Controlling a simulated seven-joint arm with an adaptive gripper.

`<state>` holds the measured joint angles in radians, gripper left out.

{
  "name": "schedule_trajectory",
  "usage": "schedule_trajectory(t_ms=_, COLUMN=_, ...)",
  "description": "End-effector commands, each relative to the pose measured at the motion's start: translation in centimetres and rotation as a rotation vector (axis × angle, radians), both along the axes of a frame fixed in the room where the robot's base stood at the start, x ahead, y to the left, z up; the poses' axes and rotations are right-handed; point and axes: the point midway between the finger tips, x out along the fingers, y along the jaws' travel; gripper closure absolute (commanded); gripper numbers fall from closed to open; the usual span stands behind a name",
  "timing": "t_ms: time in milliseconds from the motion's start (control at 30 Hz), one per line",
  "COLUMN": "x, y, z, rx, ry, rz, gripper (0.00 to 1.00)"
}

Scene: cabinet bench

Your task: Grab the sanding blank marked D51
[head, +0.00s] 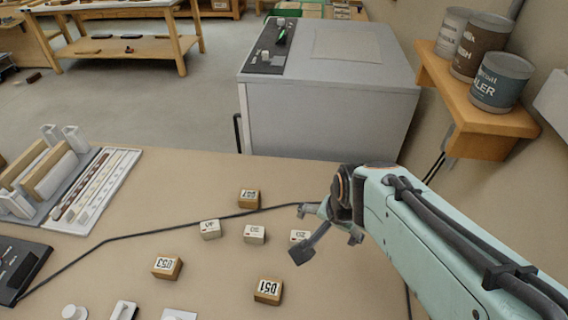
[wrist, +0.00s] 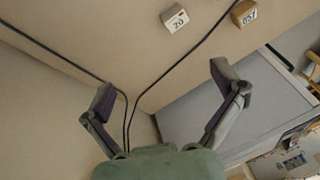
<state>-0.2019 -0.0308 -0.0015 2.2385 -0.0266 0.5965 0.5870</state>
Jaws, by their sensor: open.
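The blank marked D51 (head: 268,291) is a small wooden block with a white label on top, near the front middle of the bench in the head view. Its label reads upside down there. It does not show in the wrist view. My gripper (head: 326,238) is open and empty, above the bench, beyond D51 and to its right. In the wrist view my gripper (wrist: 163,84) has its two fingers spread with nothing between them. Similar wooden blocks are D53 (head: 167,267), to the left of D51, and D57 (head: 249,199), farther back; D57 also shows in the wrist view (wrist: 244,13).
White blocks stand between D57 and D51, including one marked 20 (wrist: 174,19). A dark cable (head: 150,231) crosses the bench. A rack (head: 45,175) and white tray (head: 100,190) stand at left. A grey cabinet (head: 325,115) and a shelf with cans (head: 480,130) are behind.

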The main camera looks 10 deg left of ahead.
Motion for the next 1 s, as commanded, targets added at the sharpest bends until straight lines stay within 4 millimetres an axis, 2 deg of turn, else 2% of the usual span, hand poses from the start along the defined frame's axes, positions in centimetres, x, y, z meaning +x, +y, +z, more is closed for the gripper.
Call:
schedule_trajectory(t_ms=33, x=1.1, y=1.9, z=-2.1, rx=-0.004, ry=0.032, rz=0.02, gripper=0.06)
schedule_trajectory(t_ms=67, x=1.6, y=2.9, z=-3.4, rx=-0.008, ry=0.048, rz=0.033, gripper=0.06)
schedule_trajectory(t_ms=133, x=2.1, y=5.4, z=-6.6, rx=-0.025, ry=0.097, rz=0.077, gripper=0.06)
schedule_trajectory(t_ms=200, x=1.5, y=7.4, z=-9.7, rx=-0.053, ry=0.154, rz=0.132, gripper=0.06)
schedule_trajectory(t_ms=333, x=-0.8, y=9.4, z=-14.2, rx=-0.103, ry=0.262, rz=0.214, gripper=0.06)
schedule_trajectory(t_ms=400, x=-2.0, y=9.9, z=-15.6, rx=-0.123, ry=0.299, rz=0.243, gripper=0.06)
schedule_trajectory(t_ms=500, x=-2.8, y=10.5, z=-16.6, rx=-0.135, ry=0.315, rz=0.269, gripper=0.06)
schedule_trajectory(t_ms=833, x=-2.8, y=10.5, z=-21.4, rx=-0.135, ry=0.316, rz=0.27, gripper=0.06)
schedule_trajectory(t_ms=1000, x=-2.7, y=10.5, z=-22.7, rx=-0.133, ry=0.312, rz=0.269, gripper=0.06)
